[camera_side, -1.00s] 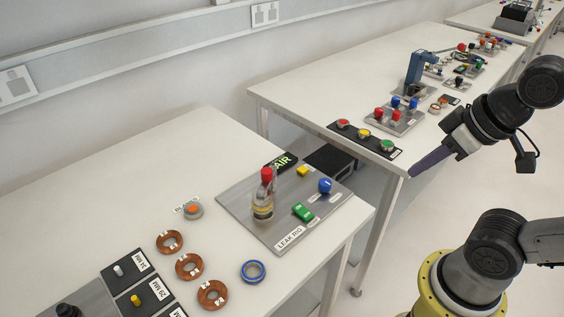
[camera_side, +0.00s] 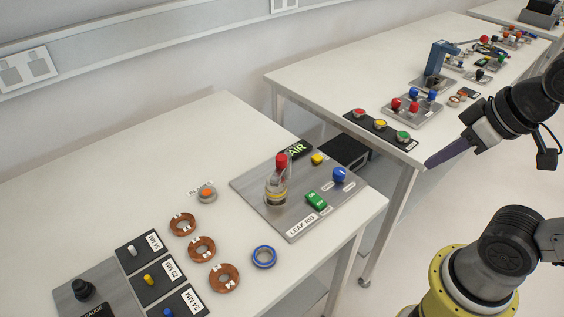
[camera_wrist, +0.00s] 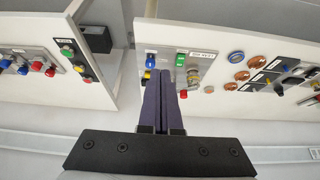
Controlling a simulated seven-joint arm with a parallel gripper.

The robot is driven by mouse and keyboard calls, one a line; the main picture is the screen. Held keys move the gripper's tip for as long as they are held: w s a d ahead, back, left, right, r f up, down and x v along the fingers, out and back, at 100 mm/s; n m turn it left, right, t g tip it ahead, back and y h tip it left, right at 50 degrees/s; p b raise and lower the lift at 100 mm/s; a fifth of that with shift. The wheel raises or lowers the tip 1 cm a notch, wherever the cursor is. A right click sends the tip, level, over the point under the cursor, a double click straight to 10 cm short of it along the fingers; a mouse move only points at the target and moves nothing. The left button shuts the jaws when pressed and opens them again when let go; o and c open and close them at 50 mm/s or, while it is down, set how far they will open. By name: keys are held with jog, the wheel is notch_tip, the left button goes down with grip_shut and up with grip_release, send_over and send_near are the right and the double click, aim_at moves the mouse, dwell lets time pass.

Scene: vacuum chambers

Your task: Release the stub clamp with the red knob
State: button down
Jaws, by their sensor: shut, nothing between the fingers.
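Several red knobs are in view, and I cannot tell which belongs to the stub clamp. One red knob (camera_side: 281,160) tops a clear and brass-coloured fitting (camera_side: 276,189) on the leak rig plate (camera_side: 296,229) of the near table. This knob also shows in the wrist view (camera_wrist: 183,94). Other red knobs (camera_side: 396,103) stand beside blue ones on a grey plate on the far table. My gripper (camera_side: 430,164) is shut and empty, with its long purple fingers beside the far table's front corner. In the wrist view the fingers (camera_wrist: 159,75) lie side by side.
The leak rig plate also carries a blue knob (camera_side: 339,174), a green switch (camera_side: 316,201) and a yellow button (camera_side: 317,159). A button strip (camera_side: 381,129) lies at the far table's near end. Copper rings (camera_side: 201,249) and a blue ring (camera_side: 264,257) lie on the near table. A gap separates the tables.

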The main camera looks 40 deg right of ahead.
jog(key=w+a+r+m+y, duration=0.15)
jog(key=w+m, duration=0.35)
jog(key=m, duration=0.6)
jog(key=w+a+r+m, duration=0.15)
jog(key=w+m, duration=0.35)
jog(key=m, duration=0.6)
jog(key=w+a+f+m+g, duration=0.1)
jog(key=w+a+f+m, duration=0.2)
jog(key=w+f+m, duration=0.4)
jog(key=shift+w+a+m+g+y, duration=0.4)
jog(key=shift+w+m, duration=0.1)
jog(key=shift+w, duration=0.25)
jog(key=shift+f, duration=0.15)
